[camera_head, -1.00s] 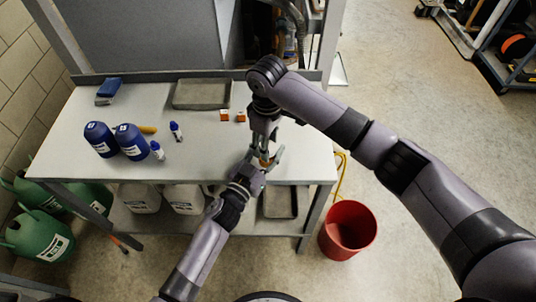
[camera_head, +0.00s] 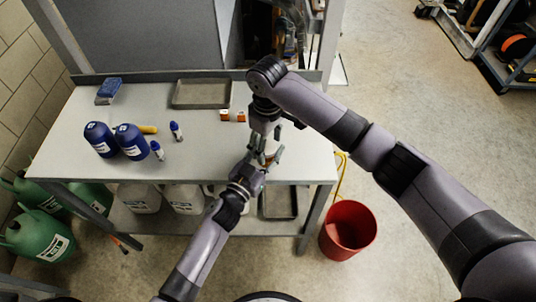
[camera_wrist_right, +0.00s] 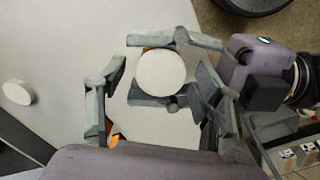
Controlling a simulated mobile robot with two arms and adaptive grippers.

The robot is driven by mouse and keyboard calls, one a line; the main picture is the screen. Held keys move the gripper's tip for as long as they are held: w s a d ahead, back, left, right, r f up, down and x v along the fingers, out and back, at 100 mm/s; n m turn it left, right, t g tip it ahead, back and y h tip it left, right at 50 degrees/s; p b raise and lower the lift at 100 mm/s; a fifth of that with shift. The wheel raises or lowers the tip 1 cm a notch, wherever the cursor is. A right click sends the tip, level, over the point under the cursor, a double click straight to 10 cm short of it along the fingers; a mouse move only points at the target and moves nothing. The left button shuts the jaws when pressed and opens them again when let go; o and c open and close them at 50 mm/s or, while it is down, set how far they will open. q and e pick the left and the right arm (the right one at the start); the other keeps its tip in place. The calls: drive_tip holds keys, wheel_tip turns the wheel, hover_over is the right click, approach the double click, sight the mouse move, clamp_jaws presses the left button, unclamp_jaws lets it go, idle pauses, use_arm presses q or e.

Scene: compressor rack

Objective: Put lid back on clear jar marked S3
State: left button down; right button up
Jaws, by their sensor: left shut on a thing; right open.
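A small jar with orange contents (camera_head: 268,159) is between my two grippers at the table's front right. In the right wrist view its round white top (camera_wrist_right: 160,72) faces up, with a little orange at its edge. My left gripper (camera_head: 266,163) is shut on this jar, one finger on either side in the right wrist view (camera_wrist_right: 165,72). My right gripper (camera_head: 265,149) is open over it; its fingers (camera_wrist_right: 155,100) stand apart from the white top. I cannot read any S3 mark, nor tell whether the white top is a seated lid.
Two small orange-and-white containers (camera_head: 232,116) stand farther back on the table (camera_head: 195,140). A white disc (camera_wrist_right: 18,92) shows in the right wrist view.

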sight(267, 147)
drive_tip(key=shift+a+r, duration=0.1)
drive_tip(key=shift+r, duration=2.2)
drive_tip(key=o, duration=0.6)
drive_tip(key=shift+c, duration=0.2)
wheel_tip(267, 147, up, 12)
